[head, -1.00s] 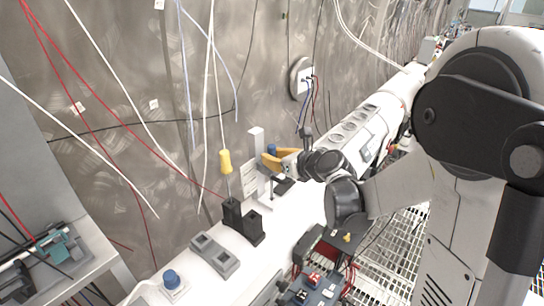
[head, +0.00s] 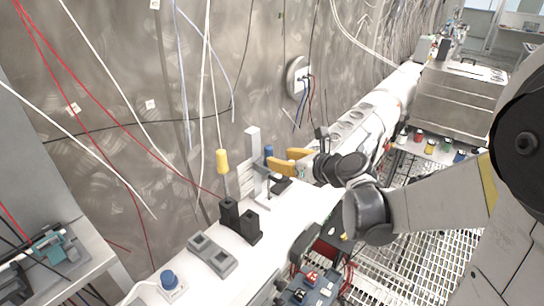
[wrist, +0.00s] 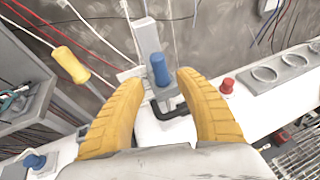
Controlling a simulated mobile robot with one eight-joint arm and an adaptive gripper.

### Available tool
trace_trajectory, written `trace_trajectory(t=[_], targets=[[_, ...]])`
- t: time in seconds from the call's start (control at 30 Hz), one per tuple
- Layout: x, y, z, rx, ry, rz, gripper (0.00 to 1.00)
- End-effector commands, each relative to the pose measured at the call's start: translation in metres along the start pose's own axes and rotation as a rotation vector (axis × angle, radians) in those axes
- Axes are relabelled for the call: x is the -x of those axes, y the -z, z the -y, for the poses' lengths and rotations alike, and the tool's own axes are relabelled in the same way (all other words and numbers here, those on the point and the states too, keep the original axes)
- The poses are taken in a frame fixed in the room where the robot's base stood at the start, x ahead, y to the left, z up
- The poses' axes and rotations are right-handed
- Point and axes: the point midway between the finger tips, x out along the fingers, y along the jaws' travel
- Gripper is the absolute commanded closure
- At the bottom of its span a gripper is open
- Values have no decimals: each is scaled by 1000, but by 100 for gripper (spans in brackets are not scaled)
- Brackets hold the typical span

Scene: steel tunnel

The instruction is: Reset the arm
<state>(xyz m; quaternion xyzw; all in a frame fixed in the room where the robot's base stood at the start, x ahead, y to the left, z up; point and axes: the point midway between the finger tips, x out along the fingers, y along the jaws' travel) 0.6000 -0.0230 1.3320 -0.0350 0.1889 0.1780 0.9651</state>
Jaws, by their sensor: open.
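My gripper (head: 279,162) has yellow fingers and is at the end of my arm, above the white bench near the wall. In the wrist view my gripper (wrist: 160,92) shows its two fingers spread apart with nothing between the tips. A blue cylinder (wrist: 159,69) shows beyond the gap, in front of a grey upright post (wrist: 145,36). In the head view the post (head: 253,150) stands left of the gripper, and the blue cylinder (head: 269,152) shows just behind the fingers. I cannot tell whether the fingers touch it.
A grey block (head: 212,254) and a blue knob (head: 169,278) are nearer on the bench. A metal grating (head: 405,230) lies right. Cables hang along the wall.

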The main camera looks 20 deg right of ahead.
Motion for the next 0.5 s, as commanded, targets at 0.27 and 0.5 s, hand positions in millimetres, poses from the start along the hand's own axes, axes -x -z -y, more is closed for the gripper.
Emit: trace_trajectory(t=[0.27, 0.5], targets=[[46, 0, 0, -2, 1, 1, 59], [51, 31, -21, 241, -24, -62, 59]])
